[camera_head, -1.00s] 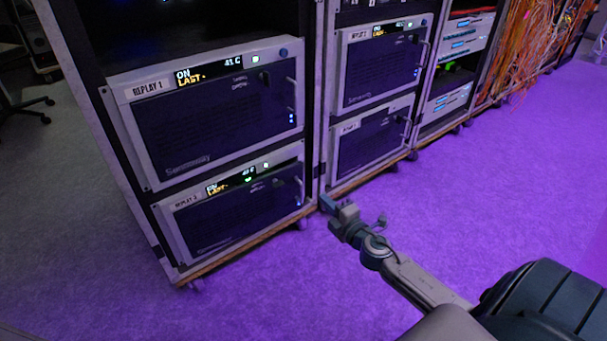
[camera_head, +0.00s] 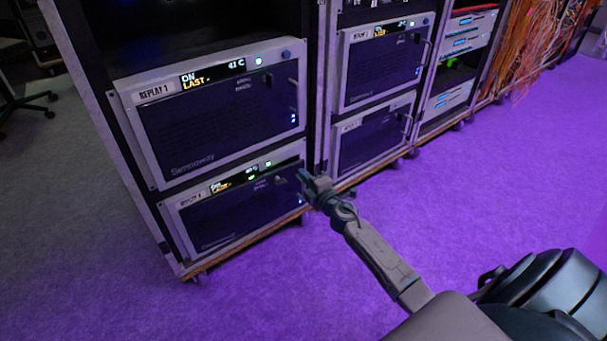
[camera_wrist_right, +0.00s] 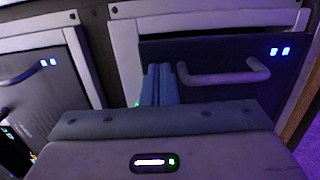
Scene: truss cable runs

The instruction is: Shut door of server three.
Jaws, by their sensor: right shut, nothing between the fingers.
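The lower left server (camera_head: 190,223) sits in the near rack under the one labelled REPLAY 1; I take it as server three, though its label is small. Its dark door (camera_head: 235,217) looks nearly flush with its frame; I cannot tell whether a gap remains. My right gripper (camera_head: 303,176) is shut and empty at the door's right edge, covering its handle in the head view. In the right wrist view, the shut fingers (camera_wrist_right: 160,84) stand before the dark door (camera_wrist_right: 215,48), beside its handle (camera_wrist_right: 224,75); contact is unclear. My left gripper is not in view.
The REPLAY 1 server (camera_head: 215,125) is directly above. A second rack to the right holds two more servers, upper (camera_head: 382,70) and lower (camera_head: 372,138). Orange cables (camera_head: 520,45) hang farther back. The purple-lit floor (camera_head: 500,190) is clear.

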